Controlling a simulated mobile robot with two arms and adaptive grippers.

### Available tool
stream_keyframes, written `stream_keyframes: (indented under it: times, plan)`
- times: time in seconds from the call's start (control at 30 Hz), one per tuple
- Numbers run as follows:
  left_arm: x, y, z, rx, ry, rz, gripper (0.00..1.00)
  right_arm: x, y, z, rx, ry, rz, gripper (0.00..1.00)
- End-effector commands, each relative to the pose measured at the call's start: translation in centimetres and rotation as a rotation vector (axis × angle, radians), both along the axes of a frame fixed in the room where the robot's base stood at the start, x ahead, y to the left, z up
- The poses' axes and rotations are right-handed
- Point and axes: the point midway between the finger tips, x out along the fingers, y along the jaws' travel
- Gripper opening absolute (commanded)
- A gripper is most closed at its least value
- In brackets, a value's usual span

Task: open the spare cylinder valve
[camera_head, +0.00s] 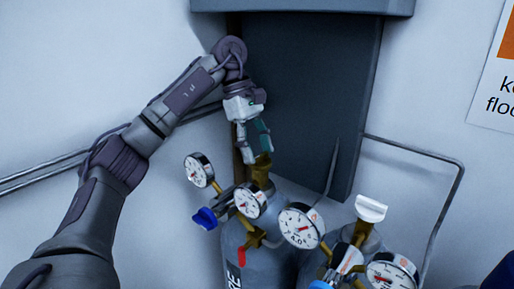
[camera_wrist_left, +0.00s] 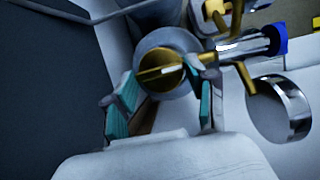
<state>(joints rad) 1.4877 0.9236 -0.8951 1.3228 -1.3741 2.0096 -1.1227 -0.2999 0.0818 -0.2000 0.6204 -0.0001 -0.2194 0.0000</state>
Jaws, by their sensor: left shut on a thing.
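My left gripper (camera_head: 254,152) reaches down from above onto the left grey gas cylinder (camera_head: 234,243). Its teal-padded fingers are shut on the brass valve (camera_head: 260,173) at the top of that cylinder. In the left wrist view the fingers (camera_wrist_left: 164,84) stand on both sides of the round brass valve top (camera_wrist_left: 160,70); exact finger contact is hard to see. A second cylinder stands to the right, with a white valve handle (camera_head: 370,208) on top. No label reading "spare" is legible. My right gripper is not in view.
Round pressure gauges (camera_head: 301,226) and a blue knob (camera_head: 205,218) crowd the cylinder fronts. A dark panel (camera_head: 310,100) stands behind, and grey pipes (camera_head: 440,160) run along the white wall.

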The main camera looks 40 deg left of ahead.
Motion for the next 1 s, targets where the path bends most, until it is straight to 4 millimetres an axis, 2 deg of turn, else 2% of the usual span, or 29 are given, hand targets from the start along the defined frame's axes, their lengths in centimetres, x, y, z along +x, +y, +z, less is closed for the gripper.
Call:
stream_keyframes:
  times: [0.37,1.0]
  plan:
    - [-0.1,0.0,-0.2,0.0,-0.005,0.143,0.21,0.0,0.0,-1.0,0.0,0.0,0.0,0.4]
    - [-0.6,-0.2,-0.1,-0.001,-0.005,0.731,0.21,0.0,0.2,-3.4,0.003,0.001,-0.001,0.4]
